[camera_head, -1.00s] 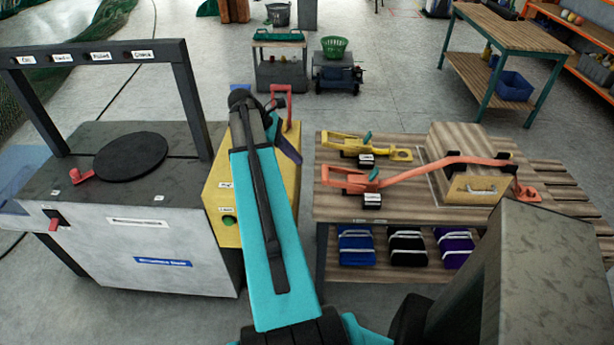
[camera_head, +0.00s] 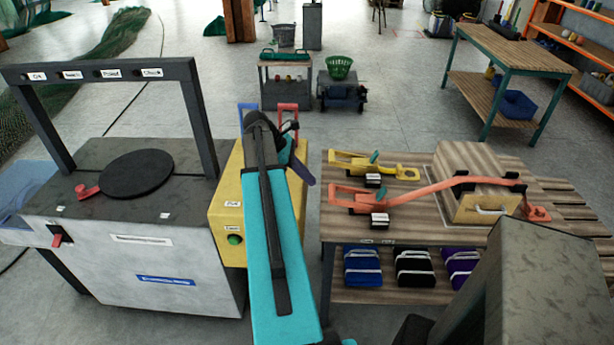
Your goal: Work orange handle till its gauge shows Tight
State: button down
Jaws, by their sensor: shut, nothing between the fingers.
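The orange handle (camera_head: 348,196) lies along the left of the wooden bench top, part of an orange tensioner. Its long orange strap or bar (camera_head: 425,190) runs right, over a wooden box (camera_head: 472,172), to an orange end piece (camera_head: 538,213). A small black-and-white block (camera_head: 380,220), perhaps the gauge, sits in front of it; its reading is too small to make out. A teal tab rises beside the handle. My gripper (camera_head: 304,173) appears as a dark narrow tip past my cyan arm, left of the bench, shut and apart from the orange handle. My arm partly hides it.
A yellow tensioner (camera_head: 370,167) lies behind the orange one. Several coloured bundles (camera_head: 415,265) sit on the shelf below. A grey machine (camera_head: 130,250) with a black frame and a yellow cabinet (camera_head: 228,205) stand left.

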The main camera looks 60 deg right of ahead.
jog(key=shift+p+x, duration=0.85)
jog(key=shift+x, duration=3.1)
jog(key=shift+a, duration=0.2)
jog(key=shift+d, duration=0.1)
jog(key=shift+s, duration=0.1)
jog(key=shift+d+r, duration=0.1)
jog(key=shift+r, duration=0.05)
